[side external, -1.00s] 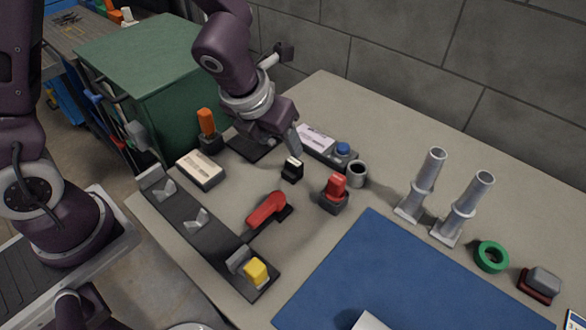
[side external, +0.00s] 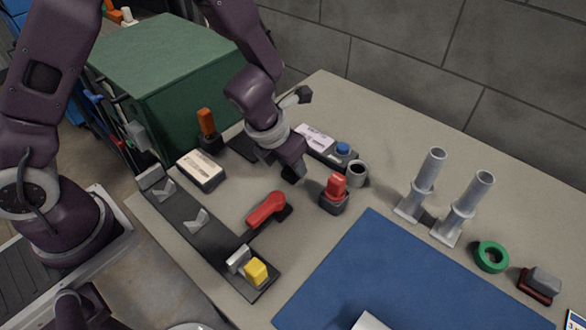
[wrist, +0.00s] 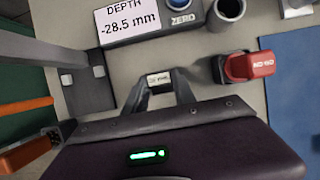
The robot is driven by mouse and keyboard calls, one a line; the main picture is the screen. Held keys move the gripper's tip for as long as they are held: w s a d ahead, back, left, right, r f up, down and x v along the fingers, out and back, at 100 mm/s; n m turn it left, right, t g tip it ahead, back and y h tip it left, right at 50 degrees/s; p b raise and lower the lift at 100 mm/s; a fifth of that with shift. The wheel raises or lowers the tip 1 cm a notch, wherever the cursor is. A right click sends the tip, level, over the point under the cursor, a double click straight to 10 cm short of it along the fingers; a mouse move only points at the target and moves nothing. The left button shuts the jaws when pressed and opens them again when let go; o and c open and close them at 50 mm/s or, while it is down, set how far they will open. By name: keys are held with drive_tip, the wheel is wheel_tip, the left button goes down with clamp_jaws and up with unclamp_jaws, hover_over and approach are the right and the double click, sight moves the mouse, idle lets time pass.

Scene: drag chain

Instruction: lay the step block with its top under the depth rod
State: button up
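The step block (wrist: 159,79), small with a pale marked top, lies between my gripper's fingers in the wrist view. My gripper (wrist: 161,91) points down around it, with a finger on each side; it looks open, and I see no clear contact. In the side view my gripper (side external: 291,178) is low over the bench and hides the block. A dark plate (wrist: 91,92) lies left of the block in the wrist view, with grey bars (wrist: 42,45) over it that may carry the depth rod; which part is the rod is unclear. The depth readout (wrist: 128,18) shows -28.5 mm.
A red-topped block (side external: 336,190) and a dark cup (side external: 356,173) stand close right of my gripper. A red lever (side external: 266,209) is in front. A pale box (side external: 201,170) and an orange handle (side external: 206,124) stand left. The blue mat (side external: 400,275) is mostly clear.

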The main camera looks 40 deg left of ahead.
clamp_jaws()
drive_tip(key=r, duration=0.9)
drive_tip(key=shift+a, duration=0.2)
drive_tip(key=s+a+f, duration=0.3)
drive_tip(key=s+a, duration=0.3)
drive_tip(key=shift+a, duration=0.15)
drive_tip(key=shift+f, duration=0.1)
